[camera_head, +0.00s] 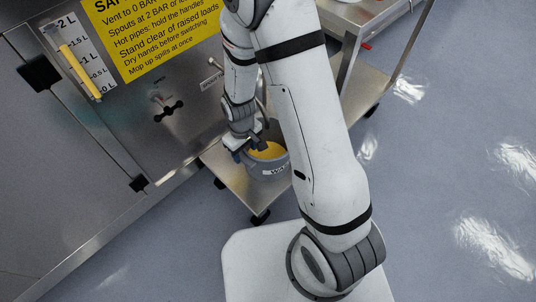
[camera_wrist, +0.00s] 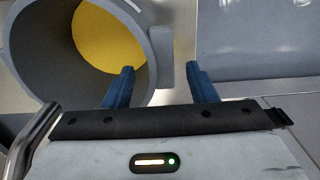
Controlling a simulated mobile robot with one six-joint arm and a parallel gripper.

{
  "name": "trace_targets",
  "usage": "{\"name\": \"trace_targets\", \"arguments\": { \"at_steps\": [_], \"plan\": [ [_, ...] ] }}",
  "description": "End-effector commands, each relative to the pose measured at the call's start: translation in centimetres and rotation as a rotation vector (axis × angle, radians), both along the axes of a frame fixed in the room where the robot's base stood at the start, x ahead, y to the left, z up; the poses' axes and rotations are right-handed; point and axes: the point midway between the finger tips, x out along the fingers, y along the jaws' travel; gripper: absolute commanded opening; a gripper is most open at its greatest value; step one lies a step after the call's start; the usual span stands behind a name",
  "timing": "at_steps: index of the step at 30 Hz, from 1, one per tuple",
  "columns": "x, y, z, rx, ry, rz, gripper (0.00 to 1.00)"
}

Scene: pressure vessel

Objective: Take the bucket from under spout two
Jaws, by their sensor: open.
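The grey bucket (camera_head: 270,170) stands on a low metal platform, with a partly hidden label starting "WA" on its side and yellow inside. In the wrist view the bucket (camera_wrist: 30,50) fills the upper left, its opening facing the camera. A grey tab or handle (camera_wrist: 161,57) stands out from its right rim. My gripper (camera_head: 243,150) is at the bucket's left rim in the head view. In the wrist view my gripper (camera_wrist: 160,84) is open, its left blue finger overlapping the rim and its right finger outside. The tab lies ahead, between the fingers. I cannot tell whether they touch.
The platform (camera_head: 232,187) has black casters. A steel panel with a black-handled valve (camera_head: 167,106), a pipe fitting (camera_head: 211,80), a yellow warning sign (camera_head: 155,35) and a level gauge (camera_head: 80,70) stands at left. A metal cart (camera_head: 352,50) is behind. Floor at right is clear.

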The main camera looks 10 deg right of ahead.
Motion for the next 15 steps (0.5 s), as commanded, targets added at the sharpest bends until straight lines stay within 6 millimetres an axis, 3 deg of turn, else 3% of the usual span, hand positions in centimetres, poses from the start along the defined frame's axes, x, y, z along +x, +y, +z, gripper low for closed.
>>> {"name": "trace_targets", "arguments": {
  "at_steps": [1, 6, 15],
  "plan": [
    [-0.1, 0.1, -1.4, 0.000, 0.002, 0.001, 0.52],
    [-0.2, 0.1, -3.7, 0.000, 0.002, 0.000, 0.52],
    [-0.1, 0.1, -3.7, -0.001, 0.001, 0.000, 0.49]
  ]
}}
